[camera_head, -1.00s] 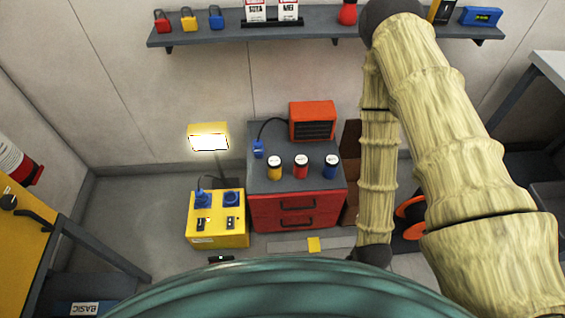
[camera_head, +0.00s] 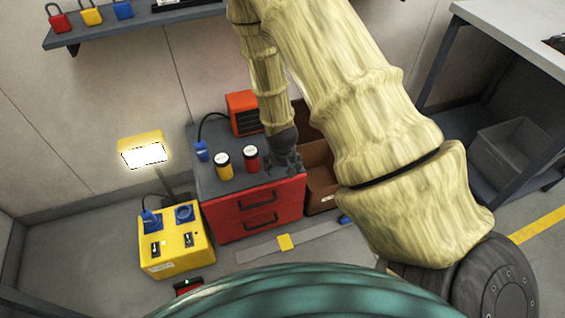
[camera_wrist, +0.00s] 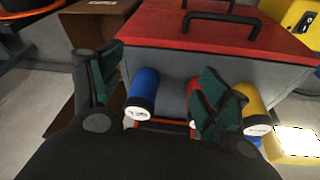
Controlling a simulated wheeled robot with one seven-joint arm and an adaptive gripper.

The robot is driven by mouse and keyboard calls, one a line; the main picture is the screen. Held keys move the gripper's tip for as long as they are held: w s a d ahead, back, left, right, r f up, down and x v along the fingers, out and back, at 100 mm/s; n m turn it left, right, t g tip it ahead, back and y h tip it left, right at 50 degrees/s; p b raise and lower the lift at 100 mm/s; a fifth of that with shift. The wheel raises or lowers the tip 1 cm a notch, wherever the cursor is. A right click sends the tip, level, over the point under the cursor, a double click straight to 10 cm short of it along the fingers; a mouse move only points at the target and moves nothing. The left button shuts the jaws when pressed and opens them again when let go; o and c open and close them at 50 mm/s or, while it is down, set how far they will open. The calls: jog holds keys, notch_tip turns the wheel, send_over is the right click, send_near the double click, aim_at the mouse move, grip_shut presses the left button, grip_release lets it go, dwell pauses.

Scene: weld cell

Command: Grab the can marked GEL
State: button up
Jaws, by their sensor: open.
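In the head view a yellow can (camera_head: 224,168) and a red can (camera_head: 251,160) stand on top of the grey-topped red drawer cabinet (camera_head: 212,187). A blue can (camera_wrist: 144,88) shows in the wrist view between my fingers, nearer the left one; in the head view my gripper hides it. In the wrist view the red can (camera_wrist: 193,90) is partly behind my right finger, and the yellow can (camera_wrist: 254,105) is beyond it. Lid lettering is too small to read surely, so I cannot tell which is GEL. My gripper (camera_head: 284,168) is open above the cabinet's right side, holding nothing.
An orange heater (camera_head: 243,113) stands behind the cans. A blue plug (camera_head: 202,151) with a black cable sits at the cabinet's left. A yellow power box (camera_head: 175,240) and a lit lamp (camera_head: 143,152) are left of the cabinet. A brown box (camera_head: 320,175) stands to its right.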

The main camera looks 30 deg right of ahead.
jog(key=w+d+r+m+b, duration=0.25)
jog(key=w+d+r, duration=0.2)
jog(key=w, duration=0.35)
jog(key=shift+n+t+h, duration=0.25)
jog(key=shift+t+h, duration=0.05)
jog(key=shift+h, duration=0.1)
jog(key=b+x, duration=0.1)
jog(key=x, duration=0.5)
jog(key=shift+d+r, duration=0.1)
jog(key=shift+s+b+x, duration=0.15)
jog(key=shift+b+x, duration=0.1)
jog(key=shift+x, duration=1.1)
jog(key=shift+s+b+x, duration=0.2)
jog(key=shift+b+x, duration=0.05)
jog(key=shift+x, duration=1.05)
jog(key=c, duration=1.3)
jog(key=shift+c, duration=0.2)
